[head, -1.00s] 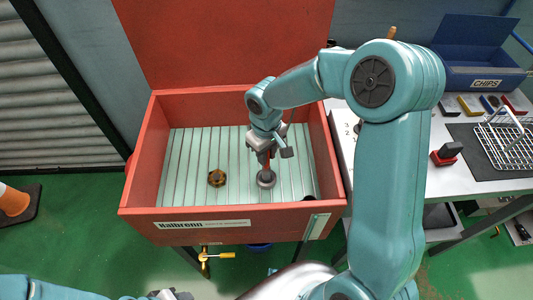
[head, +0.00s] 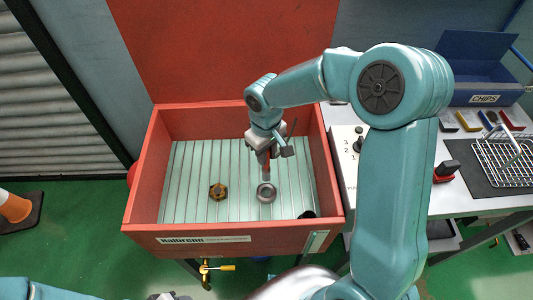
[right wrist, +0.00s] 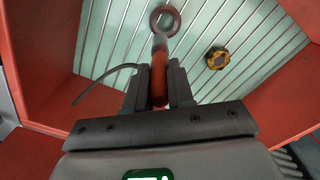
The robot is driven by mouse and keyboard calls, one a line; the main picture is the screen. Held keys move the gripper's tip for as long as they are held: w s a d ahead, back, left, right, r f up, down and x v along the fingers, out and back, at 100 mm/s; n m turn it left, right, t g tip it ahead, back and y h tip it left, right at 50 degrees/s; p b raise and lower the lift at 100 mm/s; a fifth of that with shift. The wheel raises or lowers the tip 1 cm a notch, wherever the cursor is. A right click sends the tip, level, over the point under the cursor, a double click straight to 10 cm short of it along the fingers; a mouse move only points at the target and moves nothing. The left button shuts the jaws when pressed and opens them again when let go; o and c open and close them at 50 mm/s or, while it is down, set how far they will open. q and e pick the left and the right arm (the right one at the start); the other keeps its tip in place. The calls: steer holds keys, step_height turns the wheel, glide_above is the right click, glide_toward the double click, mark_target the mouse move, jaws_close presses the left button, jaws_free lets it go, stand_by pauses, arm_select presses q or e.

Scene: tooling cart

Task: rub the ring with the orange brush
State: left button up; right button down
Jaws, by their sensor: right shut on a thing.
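My right gripper (head: 268,150) is shut on the orange brush (right wrist: 159,72), whose red-orange handle stands between the fingers. The brush end points toward the ring and is close to its near edge in the wrist view; I cannot tell whether they touch. My left arm shows at the lower left, and its gripper (head: 168,297) is mostly cut off by the bottom edge.
A brass hex nut (head: 218,191) lies left of the ring. The red cabinet (head: 200,242) has walls around the floor. A dark round thing (head: 307,214) sits at its front right corner. A wire basket (head: 505,160) stands on the right bench.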

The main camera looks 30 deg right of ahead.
steer(key=shift+s+r+p, duration=0.2)
steer(key=shift+r+p, duration=0.3)
steer(key=shift+r, duration=0.65)
steer(key=shift+w+r+p, duration=0.2)
steer(key=shift+r+p, duration=0.15)
steer(key=shift+r, duration=0.1)
steer(key=shift+s, duration=0.15)
